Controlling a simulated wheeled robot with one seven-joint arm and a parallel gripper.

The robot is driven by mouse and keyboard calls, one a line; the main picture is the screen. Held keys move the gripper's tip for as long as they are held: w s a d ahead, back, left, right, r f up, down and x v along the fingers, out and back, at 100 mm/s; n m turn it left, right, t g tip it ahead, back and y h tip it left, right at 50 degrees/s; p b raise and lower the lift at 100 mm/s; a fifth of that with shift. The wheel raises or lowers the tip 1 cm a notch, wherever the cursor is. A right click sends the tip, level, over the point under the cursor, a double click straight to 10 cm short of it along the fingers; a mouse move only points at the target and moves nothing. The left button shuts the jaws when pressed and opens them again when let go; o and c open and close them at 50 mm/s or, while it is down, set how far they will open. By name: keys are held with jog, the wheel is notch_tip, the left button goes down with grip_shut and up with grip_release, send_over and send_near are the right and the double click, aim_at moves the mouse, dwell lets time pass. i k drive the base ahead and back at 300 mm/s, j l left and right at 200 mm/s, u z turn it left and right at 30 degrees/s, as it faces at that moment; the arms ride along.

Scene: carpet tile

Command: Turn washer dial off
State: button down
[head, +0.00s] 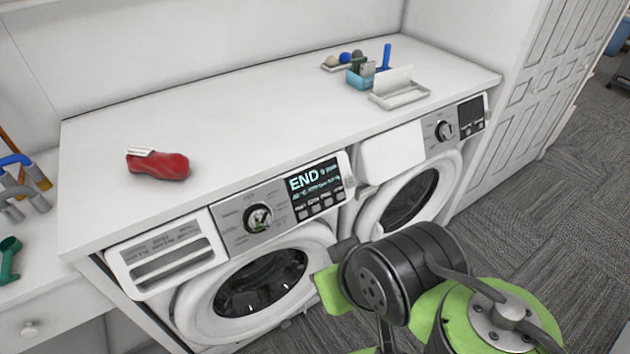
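The washer at left has a white front, a round dark-glass door (262,283) and a lit display (315,187) reading "END". Its round dial (258,217) sits on the grey panel, left of the display. My black and green arm shows at the lower right, in front of the gap between the two machines and apart from the dial. My gripper's fingers do not show.
A similar machine with its own dial (445,130) stands to the right. The white countertop (250,110) above holds a red bag (158,165), a blue container (360,79) and a white tray (400,94). Grey carpet (530,215) is open at right.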

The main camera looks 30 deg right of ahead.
aim_at(259, 219)
jog(key=i+j, duration=0.1)
jog(key=j, duration=0.35)
jog(key=j+u, duration=0.1)
jog(key=j, duration=0.3)
jog(key=i+j+u, duration=0.1)
jog(key=j, duration=0.35)
jog(key=i, duration=0.1)
